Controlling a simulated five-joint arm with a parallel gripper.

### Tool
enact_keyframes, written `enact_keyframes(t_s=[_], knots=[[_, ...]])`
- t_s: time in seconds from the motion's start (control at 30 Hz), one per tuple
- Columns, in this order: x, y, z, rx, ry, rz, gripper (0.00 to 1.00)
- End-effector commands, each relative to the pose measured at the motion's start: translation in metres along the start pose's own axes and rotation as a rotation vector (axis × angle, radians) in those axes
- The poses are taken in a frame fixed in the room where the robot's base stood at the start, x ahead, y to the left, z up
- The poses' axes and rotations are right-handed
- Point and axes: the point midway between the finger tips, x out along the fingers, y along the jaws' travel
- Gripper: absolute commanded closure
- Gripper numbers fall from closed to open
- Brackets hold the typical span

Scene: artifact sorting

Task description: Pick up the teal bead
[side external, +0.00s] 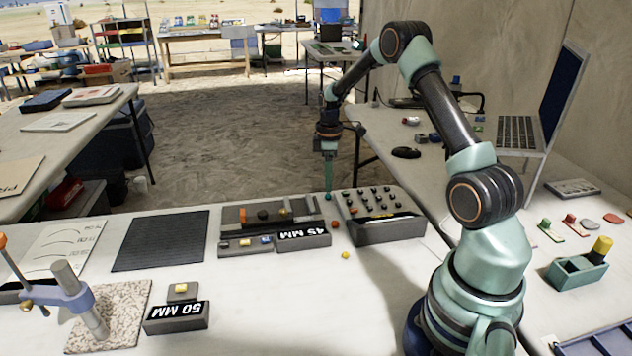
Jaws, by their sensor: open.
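The teal bead (328,197) is small and round. It appears at the far edge of the white table, between the grey 45 MM tray and the grey block with pegs. My gripper (328,184) points straight down right above the bead, with its narrow fingertips at or just over it. The gripper is open. I cannot tell from this view whether the fingers touch the bead or stand around it.
The 45 MM tray (228,239) is close on the left and the pegged block (385,236) close on the right. A black mat (160,240) lies further left. The front middle table is clear.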

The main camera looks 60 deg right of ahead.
Motion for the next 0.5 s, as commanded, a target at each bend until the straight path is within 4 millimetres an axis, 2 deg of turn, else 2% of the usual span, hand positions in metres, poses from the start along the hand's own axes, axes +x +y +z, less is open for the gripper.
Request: enact_keyframes(t_s=[0.2, 0.33, 0.5], knots=[[0.033, 0.002, 0.001, 0.0, -0.002, -0.004, 0.41], [0.042, 0.002, 0.001, 0.0, -0.001, -0.002, 0.41], [0.043, 0.003, 0.001, 0.0, 0.0, 0.0, 0.41]])
